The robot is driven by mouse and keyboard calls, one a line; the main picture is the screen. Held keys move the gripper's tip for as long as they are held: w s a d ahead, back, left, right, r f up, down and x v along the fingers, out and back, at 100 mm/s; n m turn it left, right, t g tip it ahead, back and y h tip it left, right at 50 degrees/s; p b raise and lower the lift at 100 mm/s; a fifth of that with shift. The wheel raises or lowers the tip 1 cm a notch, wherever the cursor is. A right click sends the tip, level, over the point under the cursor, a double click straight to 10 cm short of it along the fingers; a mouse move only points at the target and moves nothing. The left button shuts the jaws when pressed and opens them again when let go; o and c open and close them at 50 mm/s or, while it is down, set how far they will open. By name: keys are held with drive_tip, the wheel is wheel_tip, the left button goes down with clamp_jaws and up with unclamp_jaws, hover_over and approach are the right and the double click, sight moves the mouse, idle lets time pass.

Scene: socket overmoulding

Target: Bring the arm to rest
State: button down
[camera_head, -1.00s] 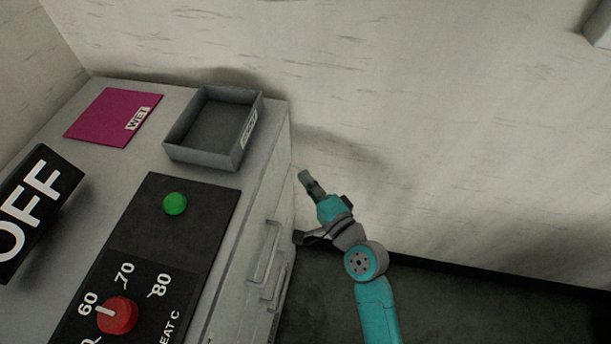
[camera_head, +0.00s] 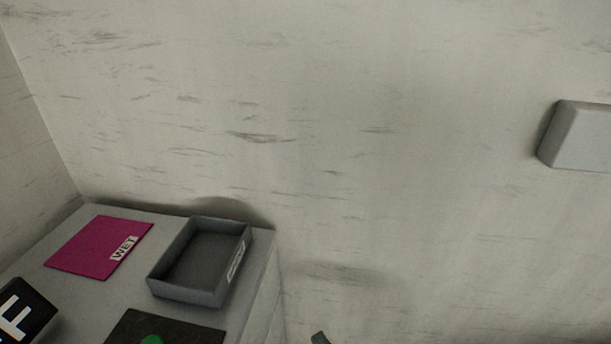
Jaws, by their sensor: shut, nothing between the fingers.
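Only the dark tip of my gripper (camera_head: 320,338) shows, at the bottom edge of the head view. It is shut, with nothing seen in it. It stands to the right of the cabinet, in front of the wall and apart from the tray. The rest of my arm is below the picture.
A grey cabinet top (camera_head: 105,293) at lower left carries an open, empty grey tray (camera_head: 203,293), a magenta mat (camera_head: 90,246) marked WET, a black panel (camera_head: 190,333) with a green button (camera_head: 152,340), and a black sign (camera_head: 22,315), partly cut off. A pale wall box (camera_head: 585,137) is at right.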

drive_tip(key=s+d+f+n+h, duration=0.1)
drive_tip(key=s+d+f+h, duration=0.3)
drive_tip(key=s, duration=0.3)
drive_tip(key=s+d+f+n+h, duration=0.2)
drive_tip(key=s+d+f+h, duration=0.15)
drive_tip(key=s+d, duration=0.35)
drive_tip(key=s+d+r+n+h, duration=0.1)
drive_tip(key=s+r+n, duration=0.2)
drive_tip(key=s, duration=0.6)
drive_tip(key=s+d+r+n+h, duration=0.1)
drive_tip(key=s+d+r+n, duration=0.1)
drive_tip(key=s+n, duration=0.3)
drive_tip(key=shift+v, duration=2.25)
drive_tip(key=shift+d, duration=0.15)
